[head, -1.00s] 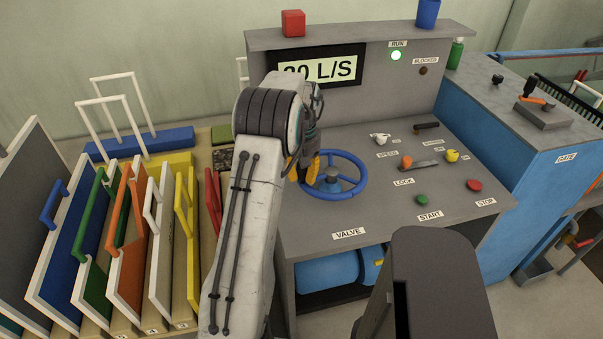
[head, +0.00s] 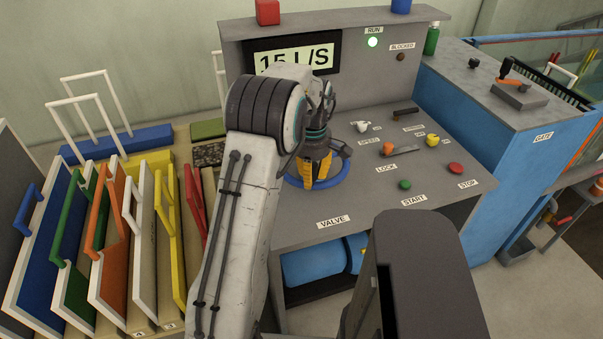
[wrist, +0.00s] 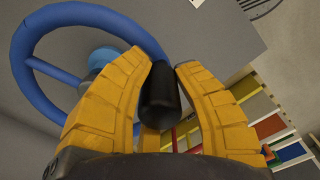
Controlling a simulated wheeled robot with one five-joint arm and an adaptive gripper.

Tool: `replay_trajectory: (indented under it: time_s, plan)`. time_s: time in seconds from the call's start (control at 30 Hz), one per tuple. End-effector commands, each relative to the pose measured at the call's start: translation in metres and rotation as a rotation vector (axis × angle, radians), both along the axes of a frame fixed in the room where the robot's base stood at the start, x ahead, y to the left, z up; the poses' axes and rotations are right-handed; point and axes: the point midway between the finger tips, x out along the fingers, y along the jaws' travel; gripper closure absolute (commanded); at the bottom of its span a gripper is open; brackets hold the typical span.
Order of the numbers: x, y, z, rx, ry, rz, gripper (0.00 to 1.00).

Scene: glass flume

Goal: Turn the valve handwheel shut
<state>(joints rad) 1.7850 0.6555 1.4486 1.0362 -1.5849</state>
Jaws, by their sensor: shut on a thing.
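The blue valve handwheel (head: 346,166) lies flat on the grey console above the VALVE label, partly hidden behind my gripper. My gripper (head: 317,183) points down over the wheel, its yellow fingers at the front part of the rim. In the wrist view, the fingers (wrist: 162,72) are shut on a black handle (wrist: 158,98) at the wheel's rim. The blue rim (wrist: 28,45) and hub (wrist: 103,57) show to the left there. The display (head: 292,58) reads 15 L/S.
Right of the wheel are a white knob (head: 361,126), a lever with an orange knob (head: 388,148), and green (head: 405,185) and red (head: 455,168) buttons. Coloured panels (head: 110,245) stand in a rack at left.

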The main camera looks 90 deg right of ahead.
Motion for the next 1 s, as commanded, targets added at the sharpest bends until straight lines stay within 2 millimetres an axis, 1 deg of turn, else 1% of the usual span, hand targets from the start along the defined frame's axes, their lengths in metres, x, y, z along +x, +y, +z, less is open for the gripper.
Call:
replay_trajectory:
  time_s: [0.2,0.4,0.7,1.0]
  plan:
    - [-0.017,0.001,-0.002,0.009,-0.002,0.171,1.00]
    - [-0.028,-0.001,-0.002,0.009,-0.003,0.281,1.00]
    - [-0.036,-0.005,-0.002,0.007,-0.002,0.274,1.00]
    - [-0.038,-0.005,-0.002,0.006,-0.002,0.273,1.00]
